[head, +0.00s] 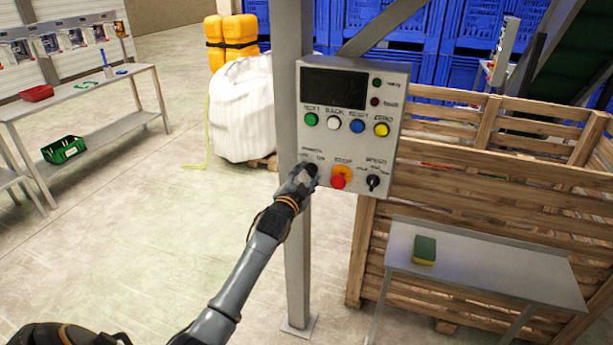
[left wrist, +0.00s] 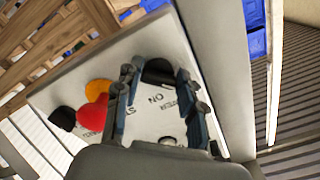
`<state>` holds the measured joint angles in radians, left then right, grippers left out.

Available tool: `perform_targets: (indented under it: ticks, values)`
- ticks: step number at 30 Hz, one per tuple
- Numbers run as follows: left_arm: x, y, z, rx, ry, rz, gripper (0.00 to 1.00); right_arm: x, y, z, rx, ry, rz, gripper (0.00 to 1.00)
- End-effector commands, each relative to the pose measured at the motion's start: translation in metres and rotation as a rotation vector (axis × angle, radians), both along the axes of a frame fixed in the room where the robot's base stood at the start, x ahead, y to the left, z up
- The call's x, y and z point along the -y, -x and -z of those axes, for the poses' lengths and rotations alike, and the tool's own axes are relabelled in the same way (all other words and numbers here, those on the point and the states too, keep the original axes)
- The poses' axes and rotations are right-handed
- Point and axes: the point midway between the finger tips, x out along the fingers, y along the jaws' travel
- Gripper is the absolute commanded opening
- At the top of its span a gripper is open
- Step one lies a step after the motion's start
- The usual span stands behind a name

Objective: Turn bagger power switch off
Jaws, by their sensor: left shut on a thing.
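The grey control panel (head: 397,150) is mounted on a grey post, with a dark screen and several coloured buttons. My left gripper (head: 306,173) is at its lower left corner, over a black knob, the power switch, which it mostly hides in the head view. In the left wrist view, the left gripper's fingers (left wrist: 157,80) are on either side of the black knob (left wrist: 158,69) and shut on it. Its exact angle cannot be told. A red emergency-stop button (head: 338,181) on a yellow base and a black selector knob (head: 373,182) are to the right. My right gripper is not in view.
A small metal table (head: 500,270) with a green and yellow sponge (head: 424,250) stands at lower right, before a wooden crate (head: 480,180). A white bulk bag (head: 242,115) stands behind the post. The floor at left is clear up to a workbench (head: 100,90).

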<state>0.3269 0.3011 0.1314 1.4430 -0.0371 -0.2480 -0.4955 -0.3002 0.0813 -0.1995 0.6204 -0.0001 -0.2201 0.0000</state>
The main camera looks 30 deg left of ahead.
Motion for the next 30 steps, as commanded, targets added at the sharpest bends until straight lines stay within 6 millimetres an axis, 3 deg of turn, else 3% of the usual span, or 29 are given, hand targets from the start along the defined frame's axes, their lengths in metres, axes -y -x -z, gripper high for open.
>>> perform_targets:
  ticks: [3, 4, 7, 20, 30]
  values:
    - [0.000, 0.000, 0.002, -0.003, 0.004, -0.001, 0.08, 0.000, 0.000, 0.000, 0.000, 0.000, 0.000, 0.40]
    - [0.000, 0.000, 0.002, -0.003, 0.004, -0.001, 0.41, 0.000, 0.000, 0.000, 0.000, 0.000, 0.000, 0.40]
    - [0.000, 0.000, 0.002, -0.002, 0.004, 0.000, 0.62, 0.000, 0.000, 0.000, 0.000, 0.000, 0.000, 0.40]
    - [0.002, 0.007, 0.002, -0.002, 0.000, 0.001, 0.62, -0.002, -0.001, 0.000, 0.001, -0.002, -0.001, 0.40]
    - [0.017, 0.070, 0.003, -0.004, 0.001, 0.000, 0.62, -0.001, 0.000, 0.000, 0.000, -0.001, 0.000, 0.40]
